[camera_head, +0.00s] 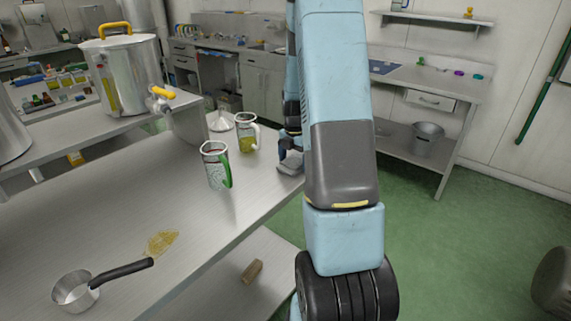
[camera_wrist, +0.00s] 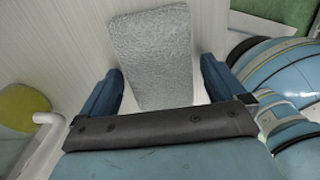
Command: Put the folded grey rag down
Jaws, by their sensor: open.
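The folded grey rag (camera_head: 291,164) lies on the metal table (camera_head: 150,193) near its right edge, partly hidden by my arm in the head view. In the wrist view the rag (camera_wrist: 152,52) lies flat on the pale tabletop, ahead of and between my fingers. My gripper (camera_wrist: 162,80) is open, with a gap between each blue finger and the rag. In the head view my gripper (camera_head: 286,147) is mostly hidden behind my arm, right at the rag.
A jug with yellow-green liquid (camera_head: 247,137), a green-handled jug (camera_head: 215,168) and a funnel (camera_head: 221,122) stand left of the rag. A saucepan (camera_head: 76,291) and a yellow spill (camera_head: 161,243) are on the table's near part. A brown block (camera_head: 252,271) lies on the lower shelf.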

